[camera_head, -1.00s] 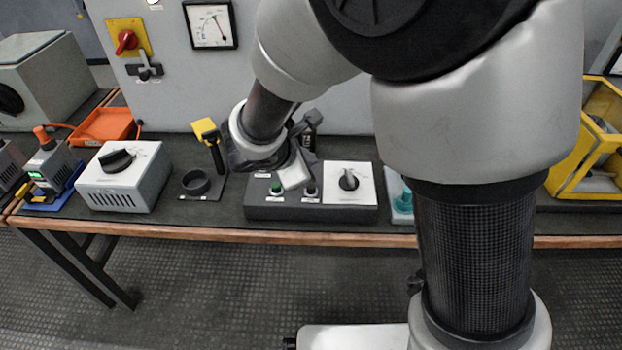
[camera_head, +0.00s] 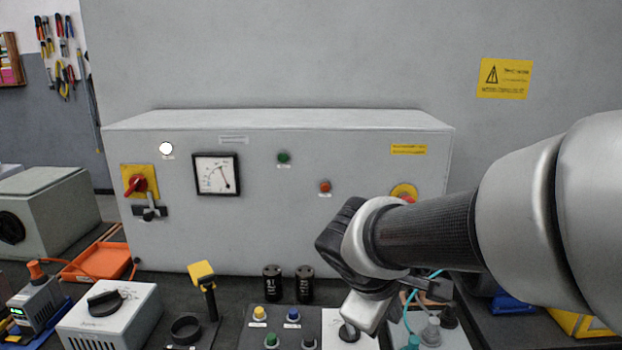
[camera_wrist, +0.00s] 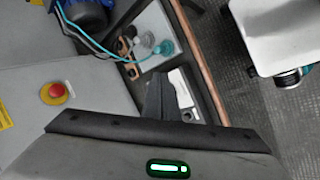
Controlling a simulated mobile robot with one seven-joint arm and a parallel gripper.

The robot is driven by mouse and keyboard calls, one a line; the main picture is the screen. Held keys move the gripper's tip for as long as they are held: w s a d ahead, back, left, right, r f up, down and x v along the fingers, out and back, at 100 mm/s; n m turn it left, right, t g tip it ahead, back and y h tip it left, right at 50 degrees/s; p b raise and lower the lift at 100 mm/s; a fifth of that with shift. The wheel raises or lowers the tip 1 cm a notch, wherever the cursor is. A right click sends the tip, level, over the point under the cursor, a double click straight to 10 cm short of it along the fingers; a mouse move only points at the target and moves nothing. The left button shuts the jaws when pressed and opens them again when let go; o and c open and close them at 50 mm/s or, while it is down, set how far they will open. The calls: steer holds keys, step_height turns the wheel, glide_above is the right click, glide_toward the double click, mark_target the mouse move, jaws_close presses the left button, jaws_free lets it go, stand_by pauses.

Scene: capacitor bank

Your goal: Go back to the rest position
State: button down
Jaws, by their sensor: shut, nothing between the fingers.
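My arm reaches in from the right in the head view, with its wrist in front of the right part of the grey cabinet (camera_head: 300,230). My gripper shows in the wrist view (camera_wrist: 163,97) as two dark fingers close together, shut and empty. It is above the front of the bench, apart from anything I can see there.
The cabinet carries a meter (camera_head: 217,174), a red switch (camera_head: 136,185) and a red stop button on a yellow plate (camera_wrist: 54,92). Two black capacitors (camera_head: 272,284) stand at its foot. A tray with teal leads (camera_wrist: 150,40) lies near the bench edge (camera_wrist: 197,50).

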steer(key=s+r+m+y, duration=0.4)
steer(key=s+r+m, duration=0.1)
steer(key=s+m, duration=0.6)
step_height(320, 180, up, 21)
steer(key=n+p, duration=0.1)
steer(key=p, duration=2)
steer(key=shift+s+d+t, duration=0.15)
steer(key=shift+s+t, duration=0.15)
steer(key=shift+s, duration=0.1)
